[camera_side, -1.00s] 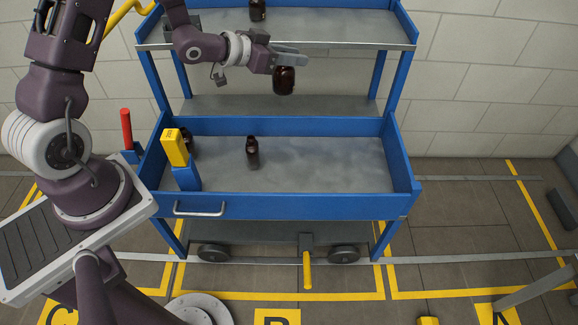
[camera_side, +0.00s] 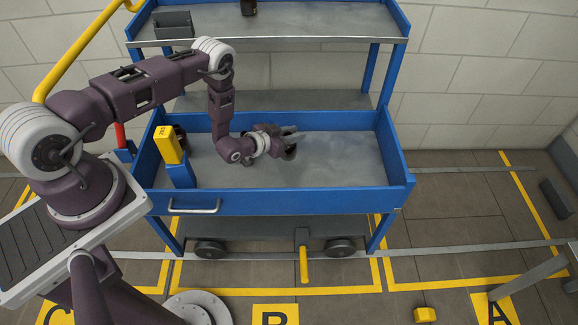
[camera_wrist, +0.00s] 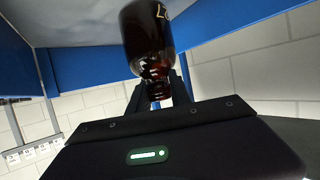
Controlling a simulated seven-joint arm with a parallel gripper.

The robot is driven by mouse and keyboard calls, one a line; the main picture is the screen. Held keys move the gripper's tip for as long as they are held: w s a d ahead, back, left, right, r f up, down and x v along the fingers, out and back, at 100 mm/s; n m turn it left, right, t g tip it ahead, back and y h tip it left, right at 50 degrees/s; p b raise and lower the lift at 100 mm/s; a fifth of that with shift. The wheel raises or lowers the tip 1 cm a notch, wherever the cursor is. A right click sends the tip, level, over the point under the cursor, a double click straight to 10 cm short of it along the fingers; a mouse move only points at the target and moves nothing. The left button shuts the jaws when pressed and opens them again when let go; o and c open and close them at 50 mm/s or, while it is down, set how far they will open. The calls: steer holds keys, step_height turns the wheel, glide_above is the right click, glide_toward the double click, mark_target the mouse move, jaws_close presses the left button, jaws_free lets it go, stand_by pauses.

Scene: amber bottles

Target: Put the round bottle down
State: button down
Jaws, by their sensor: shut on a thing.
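The round bottle (camera_wrist: 147,40) is dark amber glass with a narrower neck. In the wrist view the neck is between the fingers of my gripper (camera_wrist: 160,92), which is shut on it. The bottle there is a small dark shape (camera_side: 290,153) mostly covered by the gripper. I cannot tell whether its base touches the tray floor.
Another bottle (camera_side: 248,7) stands on the upper shelf (camera_side: 320,20). The tray floor to the right is clear.

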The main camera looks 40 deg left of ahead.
mark_target(293, 151)
step_height(293, 151, down, 8)
steer(key=shift+f, duration=0.2)
steer(key=c, duration=1.2)
jaws_free()
